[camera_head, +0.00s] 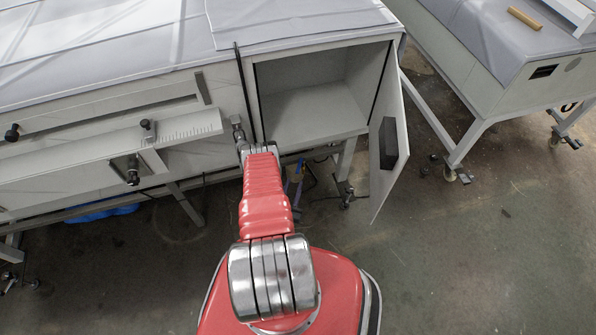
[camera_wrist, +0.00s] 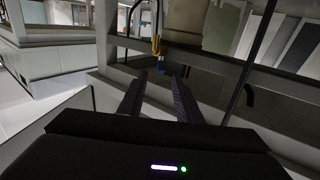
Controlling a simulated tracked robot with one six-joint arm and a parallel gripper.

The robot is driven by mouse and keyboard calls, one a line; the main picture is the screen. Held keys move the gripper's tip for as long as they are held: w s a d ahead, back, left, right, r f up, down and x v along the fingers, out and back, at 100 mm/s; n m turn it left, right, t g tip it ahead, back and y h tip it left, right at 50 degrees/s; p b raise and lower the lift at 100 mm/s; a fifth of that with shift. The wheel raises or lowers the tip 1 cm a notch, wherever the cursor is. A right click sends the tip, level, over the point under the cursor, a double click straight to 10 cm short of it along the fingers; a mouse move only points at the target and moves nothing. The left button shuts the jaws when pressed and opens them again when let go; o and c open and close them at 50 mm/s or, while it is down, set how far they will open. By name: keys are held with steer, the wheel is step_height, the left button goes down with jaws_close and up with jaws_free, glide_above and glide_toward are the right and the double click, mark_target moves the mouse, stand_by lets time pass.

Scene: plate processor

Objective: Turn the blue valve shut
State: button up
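A small blue piece (camera_wrist: 162,68), likely the blue valve, shows in the wrist view on a pipe with yellow parts (camera_wrist: 156,46). It is beyond my gripper (camera_wrist: 160,77), in line with the gap between the fingertips. The two dark fingers are apart with nothing visible between them, so my gripper is open. I cannot tell whether they touch the blue piece, nor which way its handle points. In the head view my red arm reaches to the machine front and hides most of the gripper.
An open cabinet (camera_head: 310,112) has its door (camera_head: 389,140) swung out, right of my arm. Frame beams (camera_wrist: 225,70) cross the wrist view around the fingers.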

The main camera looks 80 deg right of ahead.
mark_target(299, 170)
steer(key=d, duration=0.8)
steer(key=shift+d, duration=0.35)
steer(key=shift+c, duration=0.4)
jaws_close()
steer(key=shift+s, duration=0.15)
